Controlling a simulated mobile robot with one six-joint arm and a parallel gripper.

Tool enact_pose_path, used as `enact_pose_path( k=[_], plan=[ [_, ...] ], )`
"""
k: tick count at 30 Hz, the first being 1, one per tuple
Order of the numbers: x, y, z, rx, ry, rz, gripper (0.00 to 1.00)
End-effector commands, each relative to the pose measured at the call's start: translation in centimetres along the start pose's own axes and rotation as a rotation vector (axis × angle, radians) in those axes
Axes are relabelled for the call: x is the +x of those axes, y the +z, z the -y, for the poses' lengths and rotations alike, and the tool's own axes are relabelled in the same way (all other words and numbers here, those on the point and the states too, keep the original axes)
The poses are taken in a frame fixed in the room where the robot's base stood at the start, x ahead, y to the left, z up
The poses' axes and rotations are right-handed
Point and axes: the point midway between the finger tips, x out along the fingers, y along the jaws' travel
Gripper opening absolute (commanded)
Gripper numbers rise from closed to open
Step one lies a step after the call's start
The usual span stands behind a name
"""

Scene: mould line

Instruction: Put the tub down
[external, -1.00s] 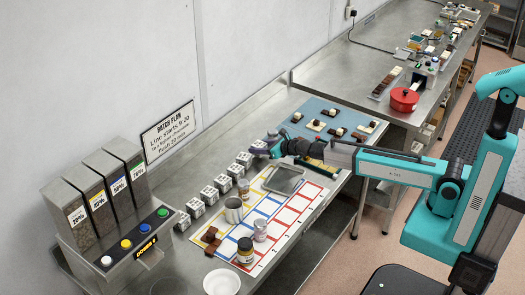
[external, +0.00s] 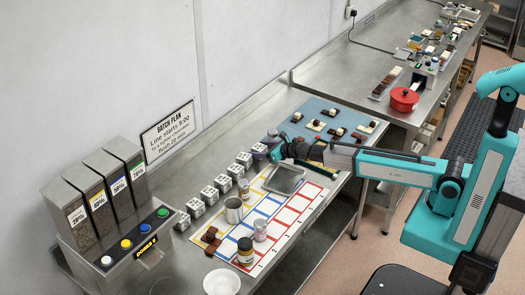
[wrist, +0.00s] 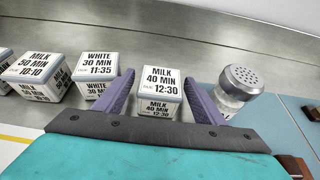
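The tub (wrist: 161,84) is a small white box with a label reading MILK 40 MIN, 12:30. In the wrist view it stands upright on the steel bench between the two purple fingers of my gripper (wrist: 158,94). A narrow gap shows on each side, so my gripper looks open around it. In the external view my gripper (external: 269,148) is low at the far end of the row of tubs, and the tub (external: 259,151) is partly hidden by it.
Similar labelled tubs (wrist: 99,78) stand in a row to the left. A metal-topped shaker (wrist: 240,88) stands close to the right finger. A grey tray (external: 286,180), a metal cup (external: 233,210) and a blue mat with chocolates (external: 318,113) are nearby.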

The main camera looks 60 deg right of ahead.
Motion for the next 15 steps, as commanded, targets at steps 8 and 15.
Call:
enact_pose_path(
  k=[8, 15],
  plan=[
    [0.02, -0.04, 0.00, 0.000, 0.000, 0.000, 0.64],
    [0.08, -0.22, 0.01, 0.001, 0.000, 0.001, 0.64]
  ],
)
